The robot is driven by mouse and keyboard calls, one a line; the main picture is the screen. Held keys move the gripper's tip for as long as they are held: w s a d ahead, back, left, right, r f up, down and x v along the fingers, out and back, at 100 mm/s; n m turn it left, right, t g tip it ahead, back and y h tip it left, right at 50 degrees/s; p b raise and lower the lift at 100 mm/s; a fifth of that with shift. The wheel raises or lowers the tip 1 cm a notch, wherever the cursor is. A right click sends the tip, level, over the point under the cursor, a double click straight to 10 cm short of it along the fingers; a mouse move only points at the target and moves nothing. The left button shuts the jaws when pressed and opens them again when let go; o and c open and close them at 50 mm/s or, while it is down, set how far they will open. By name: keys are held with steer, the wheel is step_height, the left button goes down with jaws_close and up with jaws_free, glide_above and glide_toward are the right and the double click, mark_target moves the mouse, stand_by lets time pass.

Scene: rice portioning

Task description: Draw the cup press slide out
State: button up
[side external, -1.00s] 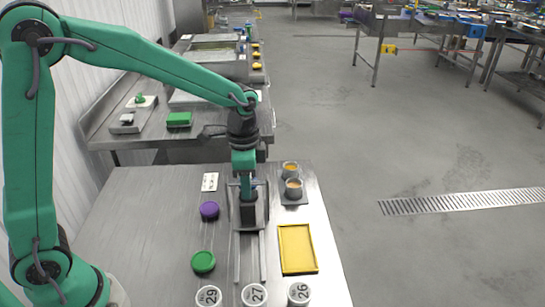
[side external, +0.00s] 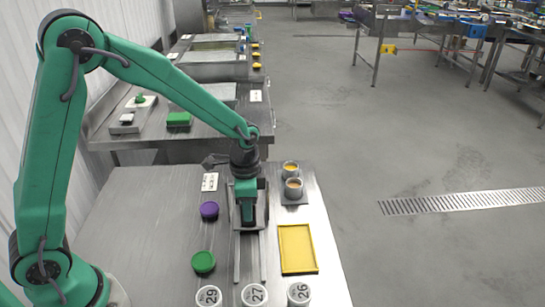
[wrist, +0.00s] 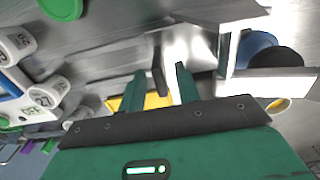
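The cup press (side external: 263,203) is a metal frame on the bench, with two pale slide rails (side external: 237,262) running toward the cups. My gripper (side external: 247,220) is down at the press and covers much of it in the side view. In the wrist view my gripper (wrist: 161,70) is open, its green fingers apart. A dark upright piece (wrist: 158,75) shows between the fingertips; I cannot tell whether either finger touches it. The press frame (wrist: 228,45) stands to the right, with a blue round part (wrist: 256,46) and a black part (wrist: 285,60) within it.
A yellow tray (side external: 282,270) lies right of the rails. Numbered cups (side external: 254,294) stand at the near edge. A green disc (side external: 203,262) and purple disc (side external: 209,210) lie left. Two filled cups (side external: 293,188) stand right of the press. The bench's left part is clear.

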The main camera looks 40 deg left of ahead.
steer(key=shift+c, duration=0.4)
jaws_close()
steer(key=s+d, duration=1)
steer(key=shift+d, duration=0.2)
steer(key=shift+s, duration=0.1)
steer(key=shift+o, duration=0.4)
jaws_free()
steer(key=shift+a, duration=0.1)
steer(key=shift+r, duration=0.1)
step_height(320, 180, up, 8)
